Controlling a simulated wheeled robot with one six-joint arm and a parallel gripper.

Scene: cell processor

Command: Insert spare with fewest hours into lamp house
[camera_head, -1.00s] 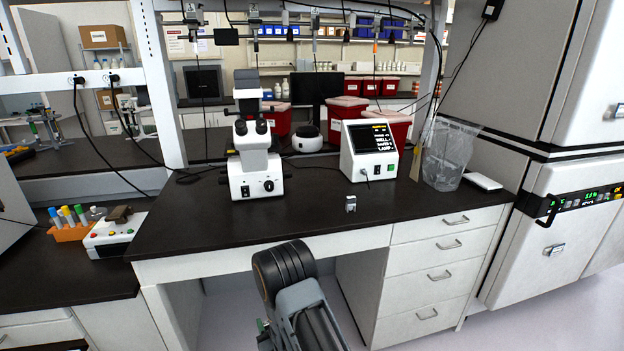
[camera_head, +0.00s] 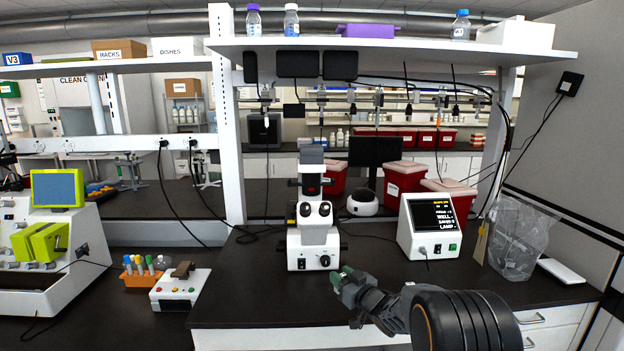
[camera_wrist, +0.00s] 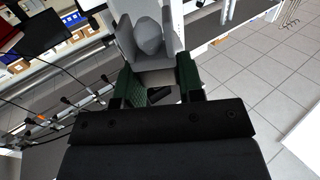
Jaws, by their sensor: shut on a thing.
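My gripper (camera_head: 350,288) is raised over the front of the dark bench, right of and in front of the white microscope (camera_head: 314,240). In the wrist view its green fingers (camera_wrist: 152,82) are shut on a grey spare lamp (camera_wrist: 148,38), a rounded bulb shape between flat grey walls. The spare's hours cannot be read. A white control box (camera_head: 430,240) with a black screen stands right of the microscope; its text includes "WELL" and "LAMP". I cannot make out a lamp house opening on the microscope.
A clear bag-lined bin (camera_head: 516,245) and a white flat box (camera_head: 563,271) stand at the right. Red bins (camera_head: 405,180) stand behind. An orange tube rack (camera_head: 140,277) and a small button box (camera_head: 180,291) are at the left. An overhead shelf (camera_head: 390,44) spans the bench.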

